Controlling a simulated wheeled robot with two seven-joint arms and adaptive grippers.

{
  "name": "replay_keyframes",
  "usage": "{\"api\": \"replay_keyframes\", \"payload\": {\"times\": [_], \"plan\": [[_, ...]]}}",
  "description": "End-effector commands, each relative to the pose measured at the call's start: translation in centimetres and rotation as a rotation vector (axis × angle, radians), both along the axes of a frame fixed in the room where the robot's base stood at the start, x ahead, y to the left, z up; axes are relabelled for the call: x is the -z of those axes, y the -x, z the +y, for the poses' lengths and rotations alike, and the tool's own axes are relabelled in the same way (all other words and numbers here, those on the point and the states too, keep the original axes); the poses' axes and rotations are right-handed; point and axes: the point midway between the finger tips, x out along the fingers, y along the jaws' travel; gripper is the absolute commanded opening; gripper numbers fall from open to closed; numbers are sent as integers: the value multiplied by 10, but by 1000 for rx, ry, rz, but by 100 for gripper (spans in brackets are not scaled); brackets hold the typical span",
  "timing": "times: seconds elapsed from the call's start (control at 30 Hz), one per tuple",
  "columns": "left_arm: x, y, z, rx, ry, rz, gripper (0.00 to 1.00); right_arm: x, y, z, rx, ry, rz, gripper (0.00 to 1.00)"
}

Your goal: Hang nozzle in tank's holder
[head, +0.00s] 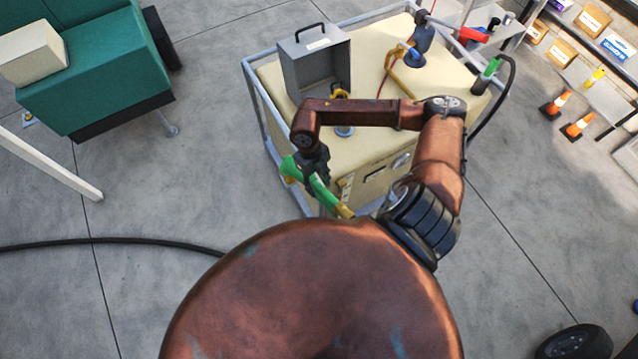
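The nozzle (320,190) has a green body and a yellowish spout that points down and to the right. My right gripper (314,166) is dark and appears shut on the nozzle's green body, at the front left corner of the tank. The tank (375,165) is a cream box inside a grey tube frame. The nozzle is in front of the tank's near side in the picture; whether they touch I cannot tell. I cannot make out the holder clearly; my arm hides part of the tank's top and front. My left gripper is not in view.
On the tank top stand an open grey metal box (316,62) and a blue and yellow pump fitting (410,55). A green-topped black fitting with a black hose (508,95) is at its right edge. A teal cabinet (100,70) stands left. Orange cones (577,126) stand far right.

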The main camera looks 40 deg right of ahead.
Motion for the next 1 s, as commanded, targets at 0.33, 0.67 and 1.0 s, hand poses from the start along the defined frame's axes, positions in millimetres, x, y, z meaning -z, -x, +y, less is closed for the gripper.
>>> {"api": "replay_keyframes", "payload": {"times": [0.33, 0.67, 1.0], "plan": [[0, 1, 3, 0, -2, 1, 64, -1, 0, 0, 0, 1, 1, 42], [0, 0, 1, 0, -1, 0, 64, -52, -12, -1, 0, 2, -3, 42], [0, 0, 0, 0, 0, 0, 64, -108, -23, -1, 0, 0, -2, 42]]}}
